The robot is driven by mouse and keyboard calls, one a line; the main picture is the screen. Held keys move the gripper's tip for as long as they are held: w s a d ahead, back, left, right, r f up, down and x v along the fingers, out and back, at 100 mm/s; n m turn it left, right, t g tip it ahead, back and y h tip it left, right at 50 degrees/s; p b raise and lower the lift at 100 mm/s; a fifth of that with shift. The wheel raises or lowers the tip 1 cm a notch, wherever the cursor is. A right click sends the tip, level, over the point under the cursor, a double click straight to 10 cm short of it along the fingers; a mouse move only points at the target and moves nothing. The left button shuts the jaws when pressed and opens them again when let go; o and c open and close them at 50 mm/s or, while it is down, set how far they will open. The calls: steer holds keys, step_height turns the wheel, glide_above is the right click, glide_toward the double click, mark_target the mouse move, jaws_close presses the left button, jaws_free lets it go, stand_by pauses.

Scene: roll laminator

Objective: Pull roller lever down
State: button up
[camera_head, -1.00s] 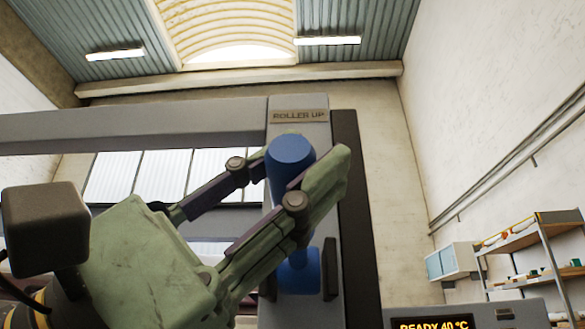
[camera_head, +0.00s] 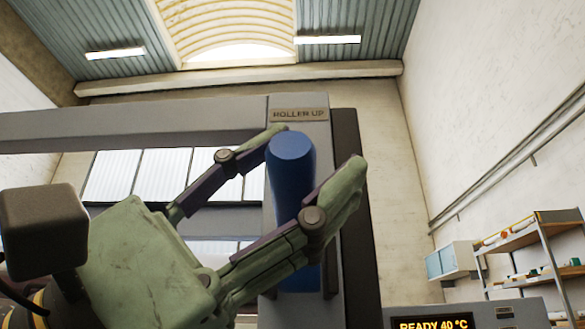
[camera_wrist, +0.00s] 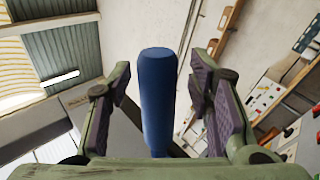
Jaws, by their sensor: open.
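The blue roller lever (camera_head: 290,170) stands upright in front of the grey machine post, below the raised "ROLLER UP" label (camera_head: 299,115). Its lower part is partly hidden behind my gripper's near finger. My gripper (camera_head: 318,152) is open, with one finger on each side of the lever. In the wrist view the lever (camera_wrist: 157,95) rises between the two finger pads (camera_wrist: 160,92), with a visible gap on each side, wider on the right. The fingers are apart from it there.
The grey crossbeam (camera_head: 130,122) runs left from the post. A display (camera_head: 434,325) reading "READY 40 °C" is at the lower right. A shelf unit (camera_head: 535,250) and a wall cabinet (camera_head: 450,262) stand farther back at the right.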

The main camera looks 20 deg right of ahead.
steer(key=v, duration=1.2)
